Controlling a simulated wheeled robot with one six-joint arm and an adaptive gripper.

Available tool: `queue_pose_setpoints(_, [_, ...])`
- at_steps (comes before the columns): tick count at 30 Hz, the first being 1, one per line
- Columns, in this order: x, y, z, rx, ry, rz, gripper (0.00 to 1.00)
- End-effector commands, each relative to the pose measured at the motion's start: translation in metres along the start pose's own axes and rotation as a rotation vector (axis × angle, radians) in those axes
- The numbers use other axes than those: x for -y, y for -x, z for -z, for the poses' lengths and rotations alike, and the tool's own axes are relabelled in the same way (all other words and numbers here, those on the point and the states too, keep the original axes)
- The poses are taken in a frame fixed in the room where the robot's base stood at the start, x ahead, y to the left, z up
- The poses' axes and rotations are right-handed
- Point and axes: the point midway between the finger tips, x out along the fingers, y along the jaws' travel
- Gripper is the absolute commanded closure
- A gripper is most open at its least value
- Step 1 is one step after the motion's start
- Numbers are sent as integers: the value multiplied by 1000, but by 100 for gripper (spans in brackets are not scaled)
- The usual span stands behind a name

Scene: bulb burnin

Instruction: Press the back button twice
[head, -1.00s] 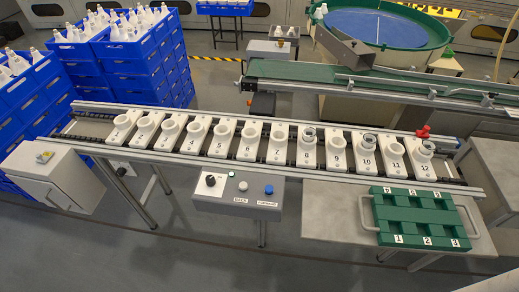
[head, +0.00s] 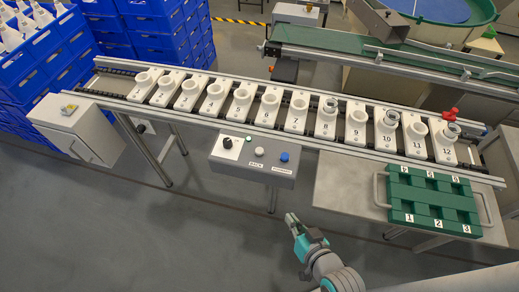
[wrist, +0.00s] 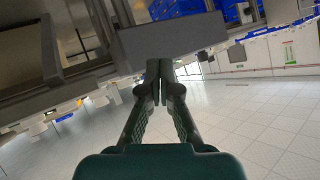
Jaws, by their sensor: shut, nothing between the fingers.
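The back button is a pale round button (head: 259,152) above the BACK label, on the sloped grey control box (head: 225,166) at the front of the conveyor. A blue button (head: 284,157) is to its right and a black knob (head: 227,142) to its left. My gripper (head: 291,217) is below and to the right of the box in the head view, apart from it and touching nothing. In the wrist view its fingertips (wrist: 158,78) are together and empty. I cannot make out the back button in the wrist view.
The conveyor (head: 310,137) carries a row of numbered white holders. A green tray (head: 435,200) with handles sits on a grey table (head: 345,190) at right. A grey cabinet (head: 72,133) and blue crates (head: 150,40) stand at left. The floor before the control box is clear.

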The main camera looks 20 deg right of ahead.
Motion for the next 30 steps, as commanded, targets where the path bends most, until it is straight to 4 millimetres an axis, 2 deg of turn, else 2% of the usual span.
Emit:
queue_pose_setpoints(3, [4,-26,13,28,-34,14,100])
queue_pose_setpoints(15, [22,-94,64,145,-123,70,100])
queue_pose_setpoints(24, [39,-128,115,236,-159,116,100])
queue_pose_setpoints(30, [50,-143,155,299,-167,144,100])
